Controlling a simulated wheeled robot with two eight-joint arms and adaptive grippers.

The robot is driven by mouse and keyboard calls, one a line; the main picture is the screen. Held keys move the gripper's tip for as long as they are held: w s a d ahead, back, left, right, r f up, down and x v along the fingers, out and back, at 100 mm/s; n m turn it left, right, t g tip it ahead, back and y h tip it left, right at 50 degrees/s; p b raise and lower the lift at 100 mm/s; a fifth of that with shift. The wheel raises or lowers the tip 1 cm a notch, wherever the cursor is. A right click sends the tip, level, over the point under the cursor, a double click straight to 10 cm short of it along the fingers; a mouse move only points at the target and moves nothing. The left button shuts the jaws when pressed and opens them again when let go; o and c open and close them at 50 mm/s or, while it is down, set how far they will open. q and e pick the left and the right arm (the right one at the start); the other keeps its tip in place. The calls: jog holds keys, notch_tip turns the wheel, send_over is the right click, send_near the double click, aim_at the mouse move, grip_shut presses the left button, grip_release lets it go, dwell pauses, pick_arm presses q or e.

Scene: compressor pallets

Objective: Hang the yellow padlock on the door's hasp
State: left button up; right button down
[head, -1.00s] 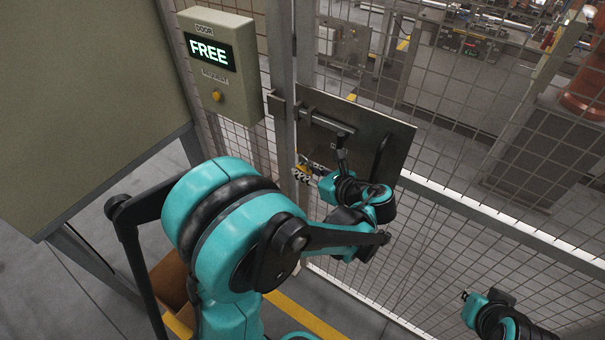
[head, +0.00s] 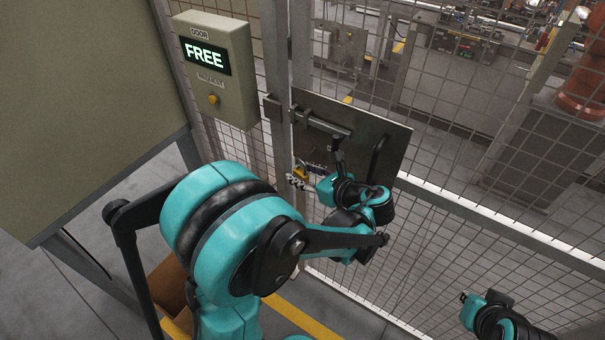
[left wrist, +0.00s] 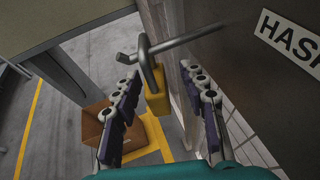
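The yellow padlock (left wrist: 157,103) hangs upright in the left wrist view, its grey shackle looped around the thin metal rod of the hasp (left wrist: 190,37). Whether the shackle is locked cannot be told. In the head view the padlock (head: 301,171) is a small yellow spot below the bolt, by the door's left edge. My left gripper (left wrist: 161,76) is open, with one finger on each side of the padlock and a gap to both. In the head view this gripper (head: 298,182) is just below the padlock. My right gripper (head: 463,297) is small at the lower right, away from the door.
A dark door plate (head: 375,130) carries the bolt and a handle; its HASP label (left wrist: 290,38) shows close up. A control box (head: 215,70) reading FREE stands to the left. Mesh fence (head: 440,240) runs right. A cardboard box (head: 170,285) sits on the floor below.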

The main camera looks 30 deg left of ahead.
pick_arm(q)
jog(key=v, duration=1.2)
jog(key=s+a+f+n+h, duration=0.4)
jog(key=s+f+n+h, duration=0.15)
jog(key=n, duration=0.35)
jog(key=s+d+n+t+h, duration=0.1)
jog(key=n+h, duration=0.1)
jog(key=n, duration=0.2)
jog(key=s+d+n+h, duration=0.1)
jog(key=n+h, duration=0.2)
jog(key=n, duration=0.1)
jog(key=s+d+n+t+h, duration=0.1)
jog(key=n+h, duration=0.1)
jog(key=n, duration=0.3)
jog(key=shift+s+d+t, duration=0.3)
dwell(0.7)
